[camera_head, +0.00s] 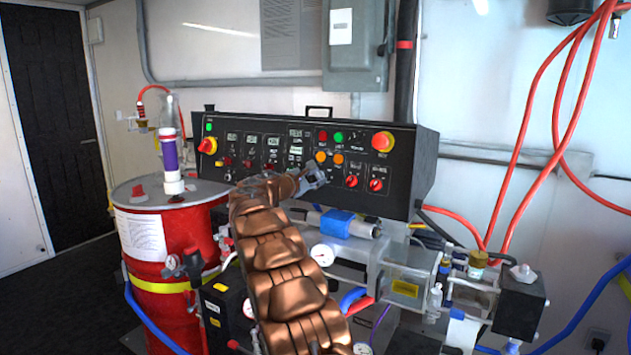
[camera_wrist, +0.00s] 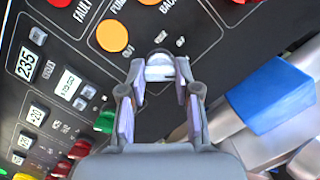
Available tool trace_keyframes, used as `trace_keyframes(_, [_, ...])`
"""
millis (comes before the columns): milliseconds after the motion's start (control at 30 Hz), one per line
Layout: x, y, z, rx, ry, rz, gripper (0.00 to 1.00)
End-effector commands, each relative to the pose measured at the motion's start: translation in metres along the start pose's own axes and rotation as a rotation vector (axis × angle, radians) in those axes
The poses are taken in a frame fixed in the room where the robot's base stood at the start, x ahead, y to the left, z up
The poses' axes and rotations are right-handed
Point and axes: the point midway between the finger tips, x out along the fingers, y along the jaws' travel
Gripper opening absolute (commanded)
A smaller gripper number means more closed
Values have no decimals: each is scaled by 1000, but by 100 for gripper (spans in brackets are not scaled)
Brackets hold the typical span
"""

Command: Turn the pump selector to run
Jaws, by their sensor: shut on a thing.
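The black control panel (camera_head: 415,165) stands behind the machine, and its face fills much of the wrist view (camera_wrist: 75,100). My gripper (camera_head: 317,176) is up against the lower middle of the panel face. In the wrist view, its fingers (camera_wrist: 160,76) are closed around a small pale grey selector knob (camera_wrist: 159,72), which I take to be the pump selector. In the head view my gripper covers the knob.
Two red knobs (camera_head: 351,181) (camera_head: 376,185) sit right of my gripper, and orange buttons (camera_head: 320,156) (camera_head: 338,158) sit just above it. A blue-capped cylinder (camera_head: 338,222) lies below the panel. A red drum (camera_head: 165,240) stands at left.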

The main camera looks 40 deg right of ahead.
Motion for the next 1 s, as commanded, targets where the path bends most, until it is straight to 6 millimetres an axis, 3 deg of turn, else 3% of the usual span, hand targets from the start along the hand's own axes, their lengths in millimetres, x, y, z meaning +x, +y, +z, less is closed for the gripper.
trace_keyframes(467, [0, -1, -1, 14, 0, -5, 0])
trace_keyframes(500, [0, -1, -1, 13, 0, -5, 35])
trace_keyframes(700, [0, -1, 0, 13, 0, -4, 56])
trace_keyframes(1000, [0, 0, 0, 13, 0, -3, 57])
